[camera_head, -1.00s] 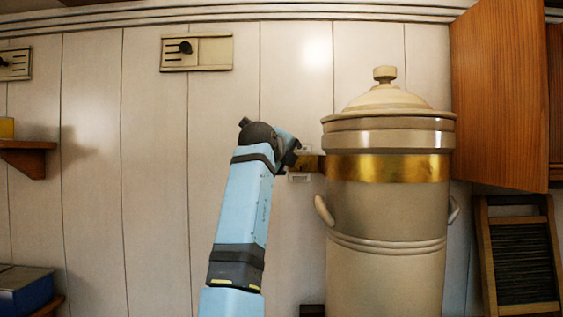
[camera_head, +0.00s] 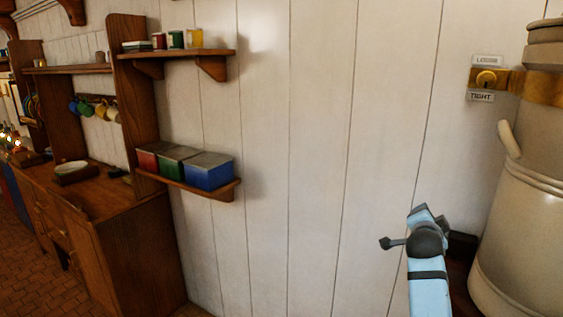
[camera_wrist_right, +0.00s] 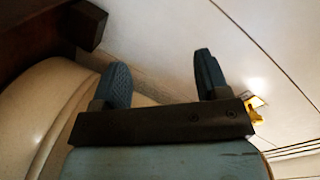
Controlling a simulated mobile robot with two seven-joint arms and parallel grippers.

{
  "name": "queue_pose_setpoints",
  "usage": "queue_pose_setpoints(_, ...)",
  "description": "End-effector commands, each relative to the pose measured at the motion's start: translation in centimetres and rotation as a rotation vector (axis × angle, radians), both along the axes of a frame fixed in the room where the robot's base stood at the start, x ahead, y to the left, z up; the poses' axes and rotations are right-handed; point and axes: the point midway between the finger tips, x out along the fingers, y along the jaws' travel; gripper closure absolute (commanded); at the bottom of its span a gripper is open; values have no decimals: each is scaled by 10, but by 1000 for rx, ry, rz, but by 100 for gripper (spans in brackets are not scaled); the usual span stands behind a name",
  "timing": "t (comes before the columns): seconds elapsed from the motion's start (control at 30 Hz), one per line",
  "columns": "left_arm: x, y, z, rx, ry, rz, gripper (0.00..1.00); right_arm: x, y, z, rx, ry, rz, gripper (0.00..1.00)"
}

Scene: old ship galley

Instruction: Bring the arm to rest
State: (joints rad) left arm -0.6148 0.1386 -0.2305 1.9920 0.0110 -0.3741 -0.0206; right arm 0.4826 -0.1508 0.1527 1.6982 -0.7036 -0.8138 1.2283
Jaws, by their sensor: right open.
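My right gripper (camera_wrist_right: 158,64) is open in the right wrist view. Its two dark fingers stand apart with nothing between them. In the head view my light-blue right arm (camera_head: 430,295) rises from the bottom edge, right of centre, with its dark wrist bent at the top. It stands in front of the white plank wall, left of the big cream crock (camera_head: 530,220) and below the crock's brass band. I cannot make out the fingers clearly in the head view. My left gripper is not in view.
A brass fastener (camera_head: 486,78) sits between plates marked LOOSE and TIGHT. A lower shelf (camera_head: 215,190) holds red, green and blue tins. An upper shelf (camera_head: 185,57) holds small tins. A wooden dresser (camera_head: 130,240) stands at left. The wall between is bare.

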Motion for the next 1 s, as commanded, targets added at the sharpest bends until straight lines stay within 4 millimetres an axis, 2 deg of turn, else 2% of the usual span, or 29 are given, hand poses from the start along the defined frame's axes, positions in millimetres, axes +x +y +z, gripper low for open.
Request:
queue_pose_setpoints(0.03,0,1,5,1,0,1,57,-15,7,-32,-66,61,55,31)
queue_pose_setpoints(0.1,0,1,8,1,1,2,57,-34,19,-71,-155,134,138,31)
queue_pose_setpoints(0.27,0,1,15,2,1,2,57,-94,50,-154,-345,279,342,31)
queue_pose_setpoints(0.37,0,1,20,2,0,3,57,-140,72,-200,-449,353,477,31)
queue_pose_setpoints(0.5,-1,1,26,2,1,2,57,-218,105,-255,-573,434,671,31)
queue_pose_setpoints(0.63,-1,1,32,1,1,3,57,-295,134,-292,-660,482,842,31)
queue_pose_setpoints(0.7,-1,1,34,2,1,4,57,-332,147,-303,-693,495,918,31)
queue_pose_setpoints(0.8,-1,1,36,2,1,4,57,-374,162,-313,-725,502,999,31)
queue_pose_setpoints(0.9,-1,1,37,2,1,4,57,-399,170,-318,-742,506,1048,31)
queue_pose_setpoints(1.0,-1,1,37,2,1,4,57,-410,174,-320,-750,504,1067,31)
